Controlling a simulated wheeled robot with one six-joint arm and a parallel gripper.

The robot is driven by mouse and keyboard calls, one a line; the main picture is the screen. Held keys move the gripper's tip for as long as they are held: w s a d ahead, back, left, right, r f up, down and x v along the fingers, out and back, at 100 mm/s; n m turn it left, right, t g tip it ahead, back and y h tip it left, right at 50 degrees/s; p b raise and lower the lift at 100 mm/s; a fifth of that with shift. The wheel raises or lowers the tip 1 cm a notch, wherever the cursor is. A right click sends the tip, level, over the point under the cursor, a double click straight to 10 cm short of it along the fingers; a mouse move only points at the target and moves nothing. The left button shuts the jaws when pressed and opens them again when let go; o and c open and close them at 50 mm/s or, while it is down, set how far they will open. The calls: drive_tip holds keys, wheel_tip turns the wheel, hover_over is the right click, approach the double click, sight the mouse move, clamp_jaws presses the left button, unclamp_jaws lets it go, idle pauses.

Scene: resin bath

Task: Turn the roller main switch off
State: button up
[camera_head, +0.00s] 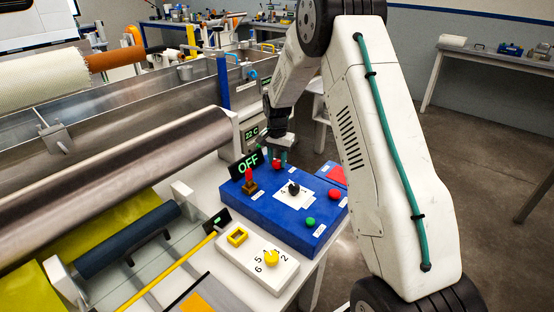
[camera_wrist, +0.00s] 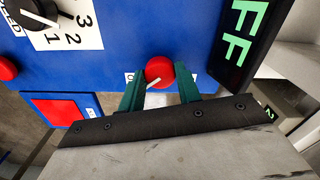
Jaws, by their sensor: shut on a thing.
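A red round knob with a white pointer line (camera_wrist: 159,71) sits on the blue control panel (camera_wrist: 120,45). It also shows in the head view (camera_head: 277,166) near the panel's back edge. The two green fingers of my gripper (camera_wrist: 160,88) are closed on the knob from either side in the wrist view. In the head view my gripper (camera_head: 279,153) reaches down onto the knob from above. The pointer line is tilted. A white label behind the knob is partly hidden by the fingers. A black display (camera_head: 246,164) beside the panel reads OFF in green.
The panel also carries a red-topped lever (camera_head: 249,180), a black speed knob (camera_head: 293,188), a green button (camera_head: 310,222) and a red button (camera_head: 335,194). A white box with a yellow knob (camera_head: 271,257) stands in front. A large metal roller (camera_head: 130,165) lies left.

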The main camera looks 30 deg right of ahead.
sight(277, 161)
drive_tip(key=shift+w+r, duration=0.1)
drive_tip(key=o, duration=1)
drive_tip(key=shift+c, duration=0.2)
wheel_tip(277, 161, up, 8)
drive_tip(key=shift+d+f, duration=0.1)
